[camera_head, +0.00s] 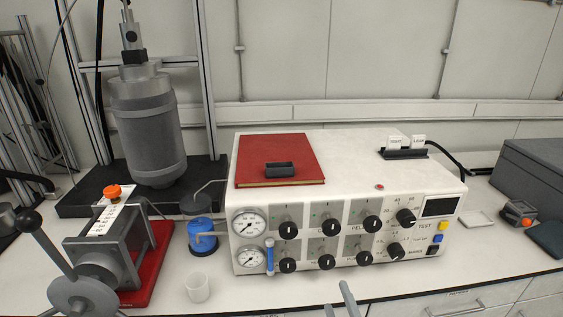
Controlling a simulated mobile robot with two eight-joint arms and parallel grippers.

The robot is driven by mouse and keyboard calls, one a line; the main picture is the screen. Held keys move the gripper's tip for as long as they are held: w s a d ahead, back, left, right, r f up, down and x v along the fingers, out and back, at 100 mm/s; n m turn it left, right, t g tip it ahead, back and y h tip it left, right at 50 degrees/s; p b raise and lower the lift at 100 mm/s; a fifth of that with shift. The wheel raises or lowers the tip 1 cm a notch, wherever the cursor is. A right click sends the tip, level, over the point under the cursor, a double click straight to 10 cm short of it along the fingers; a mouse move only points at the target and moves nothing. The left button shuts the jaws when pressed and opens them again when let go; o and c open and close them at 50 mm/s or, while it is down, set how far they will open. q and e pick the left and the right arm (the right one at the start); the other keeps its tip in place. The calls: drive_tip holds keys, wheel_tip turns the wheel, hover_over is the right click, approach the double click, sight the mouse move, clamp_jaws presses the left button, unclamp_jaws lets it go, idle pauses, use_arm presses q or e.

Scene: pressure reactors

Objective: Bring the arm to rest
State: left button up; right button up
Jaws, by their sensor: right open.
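My right gripper (338,298) shows only as two grey fingertips at the bottom edge, in front of the white control box (345,160). The fingers are apart with nothing seen between them, so it is open. It is low and near the bench's front edge, apart from the box in the picture. The rest of the right arm is out of frame. My left gripper is not in view.
A red book (300,150) with a dark block on it lies on the box. A grey reactor cylinder (150,125) stands at back left. A hand-cranked device (105,250), blue canister (202,236) and white cup (197,287) are left. Bench right of the box holds small items.

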drive_tip(key=s+d+f+n+g+h+p, duration=0.1)
drive_tip(key=s+n+g+p, duration=0.7)
drive_tip(key=n, duration=1.3)
drive_tip(key=s+d+g, duration=0.1)
drive_tip(key=s+g, duration=0.2)
drive_tip(key=s, duration=0.4)
drive_tip(key=shift+s+d+n+g, duration=0.3)
drive_tip(key=shift+g, duration=0.1)
